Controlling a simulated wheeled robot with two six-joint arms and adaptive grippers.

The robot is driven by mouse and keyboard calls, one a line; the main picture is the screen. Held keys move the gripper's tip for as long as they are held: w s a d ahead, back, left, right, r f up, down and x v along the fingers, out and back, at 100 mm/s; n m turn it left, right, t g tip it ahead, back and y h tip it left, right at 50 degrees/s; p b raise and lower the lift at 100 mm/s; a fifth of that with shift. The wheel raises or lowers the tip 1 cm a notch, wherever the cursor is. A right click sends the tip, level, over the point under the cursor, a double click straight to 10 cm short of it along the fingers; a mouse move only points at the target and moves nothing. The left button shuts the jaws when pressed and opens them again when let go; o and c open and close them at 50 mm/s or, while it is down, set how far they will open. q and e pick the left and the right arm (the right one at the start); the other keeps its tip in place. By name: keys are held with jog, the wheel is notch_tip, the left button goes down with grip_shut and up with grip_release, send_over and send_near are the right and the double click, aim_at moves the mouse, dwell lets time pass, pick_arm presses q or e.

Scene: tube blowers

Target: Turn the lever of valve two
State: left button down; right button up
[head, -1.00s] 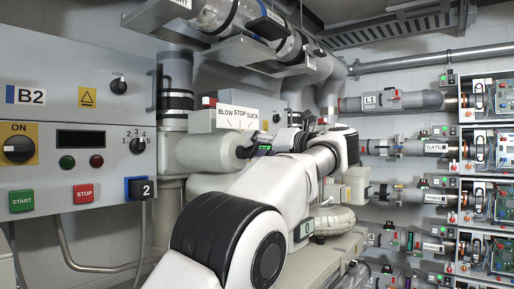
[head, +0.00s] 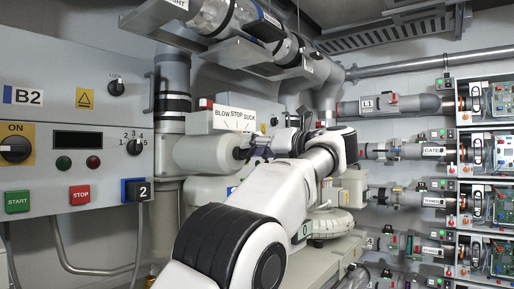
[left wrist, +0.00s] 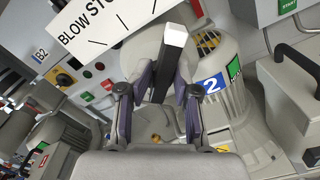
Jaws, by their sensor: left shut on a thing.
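Valve two is the pale round body (head: 205,153) under a white sign (head: 235,119) reading BLOW, STOP, SUCK. In the left wrist view the sign (left wrist: 100,25) is at the upper left. The lever (left wrist: 172,62), a dark bar with a white end face, stands between the fingers of my left gripper (left wrist: 165,88). The gripper is shut on it. In the head view my left gripper (head: 258,153) is small and dark at the valve's right end, and the lever is hard to make out. My right gripper is not in view.
A control panel (head: 60,190) with START and STOP buttons is at the left. A blue label 2 (left wrist: 211,86) is on the ribbed blower beside the lever. Pipes run overhead (head: 240,28). Labelled pipes (head: 395,104) and circuit boxes fill the right wall.

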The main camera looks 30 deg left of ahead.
pick_arm(q)
jog(key=shift+a, duration=0.1)
jog(key=shift+s+n, duration=0.1)
jog(key=shift+n, duration=0.2)
dwell(0.3)
jog(key=n+b, duration=0.2)
jog(key=n, duration=0.1)
jog(key=shift+s, duration=0.2)
jog(key=shift+s+a+r+n+b, duration=0.1)
jog(key=shift+n+b, duration=0.15)
jog(key=shift+n, duration=0.5)
jog(key=shift+s+r+n+b, duration=0.1)
jog(key=shift+n+b, duration=0.15)
jog(key=shift+n, duration=0.5)
jog(key=c, duration=1.1)
grip_release()
jog(key=shift+a+f, duration=0.15)
jog(key=shift+a, duration=0.25)
